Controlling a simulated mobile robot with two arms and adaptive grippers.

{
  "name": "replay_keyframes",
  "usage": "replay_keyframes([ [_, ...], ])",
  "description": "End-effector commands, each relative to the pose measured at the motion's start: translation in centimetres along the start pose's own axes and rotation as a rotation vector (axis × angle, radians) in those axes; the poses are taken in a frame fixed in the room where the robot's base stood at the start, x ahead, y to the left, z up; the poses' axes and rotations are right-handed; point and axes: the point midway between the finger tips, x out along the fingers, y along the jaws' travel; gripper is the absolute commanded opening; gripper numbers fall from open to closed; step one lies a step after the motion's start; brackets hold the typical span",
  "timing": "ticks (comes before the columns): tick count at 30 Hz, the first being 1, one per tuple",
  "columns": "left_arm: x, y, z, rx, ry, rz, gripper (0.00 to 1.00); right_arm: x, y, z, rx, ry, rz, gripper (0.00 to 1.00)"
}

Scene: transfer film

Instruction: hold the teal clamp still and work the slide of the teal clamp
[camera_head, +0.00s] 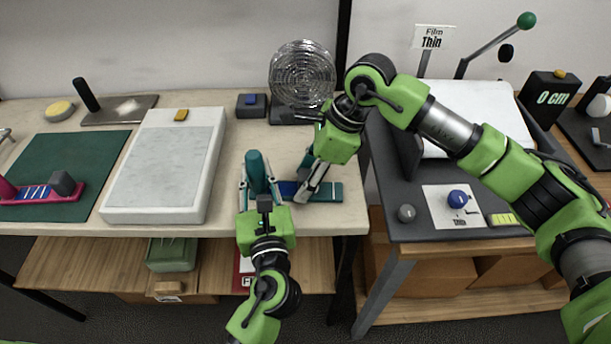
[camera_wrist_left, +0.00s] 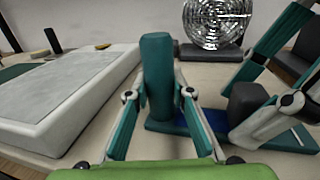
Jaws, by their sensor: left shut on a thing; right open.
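The teal clamp has a flat teal base (camera_head: 328,192) with a blue strip and a thick upright teal post (camera_head: 255,168) at its left end. The post also shows in the left wrist view (camera_wrist_left: 157,75). My left gripper (camera_head: 259,182) is shut on the post, one finger on each side. The clamp's dark grey slide block (camera_wrist_left: 247,101) sits on the base right of the post. My right gripper (camera_head: 308,178) reaches down over the block from the upper right. It is open, with its fingers either side of the block; contact is not clear.
A white slab (camera_head: 160,190) lies close left of the clamp. A pink clamp (camera_head: 40,192) lies on a green mat (camera_head: 95,152). A grey machine (camera_head: 400,215) stands at right.

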Motion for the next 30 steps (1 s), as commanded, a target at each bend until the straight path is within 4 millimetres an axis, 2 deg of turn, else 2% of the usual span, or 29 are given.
replay_keyframes([
  [4,0.0,0.0,0.0,0.001,0.0,0.001,0.0,0.0,0.0,0.0,0.0,0.0,0.0,0.44],
  [5,0.0,0.0,0.0,0.001,0.0,0.001,0.0,0.0,0.0,0.0,0.0,0.0,0.0,0.39],
  [9,0.0,0.0,0.0,0.001,0.0,0.001,0.0,0.0,0.0,0.0,0.0,0.0,0.0,0.03],
  [10,0.0,0.0,0.0,0.001,0.0,0.001,0.0,0.0,0.0,0.0,0.0,0.0,0.0,0.0],
  [14,0.0,0.0,0.0,0.001,0.001,0.001,0.0,-0.1,0.0,-0.3,0.001,0.001,0.0,0.0],
  [21,0.0,0.1,-0.1,0.001,0.001,0.002,0.0,-1.6,-0.1,-4.0,0.004,0.003,-0.001,0.0],
  [24,0.0,0.1,-0.1,0.001,0.001,0.002,0.0,-2.0,-0.1,-4.9,0.003,0.002,-0.001,0.0],
  [30,0.0,0.1,0.0,0.001,0.001,0.003,0.0,-2.1,-0.1,-5.0,0.002,0.001,-0.001,0.0],
])
